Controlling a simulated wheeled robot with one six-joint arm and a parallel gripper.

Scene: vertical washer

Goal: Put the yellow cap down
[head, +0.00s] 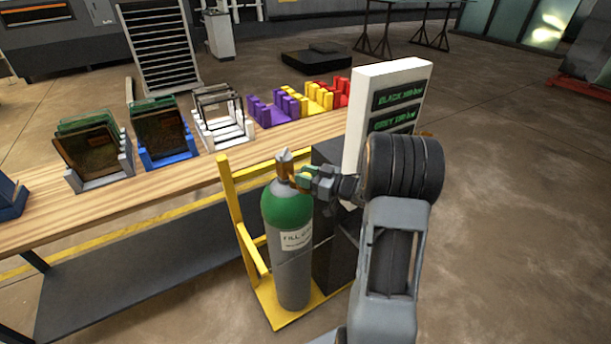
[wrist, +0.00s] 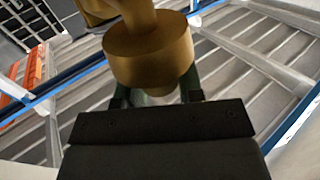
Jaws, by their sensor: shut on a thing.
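A brass-yellow round piece (wrist: 150,62), which I take for the yellow cap, sits between the fingers in the wrist view, with a narrower stem running up from it. My gripper (wrist: 155,94) is shut on its sides; the green fingers show partly at each side. In the head view my gripper (head: 308,178) is at the top of a gas cylinder (head: 290,245) with a green shoulder and grey body. The brass piece is small there and partly hidden by the gripper. I cannot tell whether it touches the cylinder's valve.
The cylinder stands upright on a yellow stand (head: 245,235) beside a dark cabinet (head: 335,255) and a white sign panel (head: 390,105). A wooden bench (head: 185,180) behind carries white, blue, purple, yellow and red holders. Open floor (head: 510,210) lies to the right.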

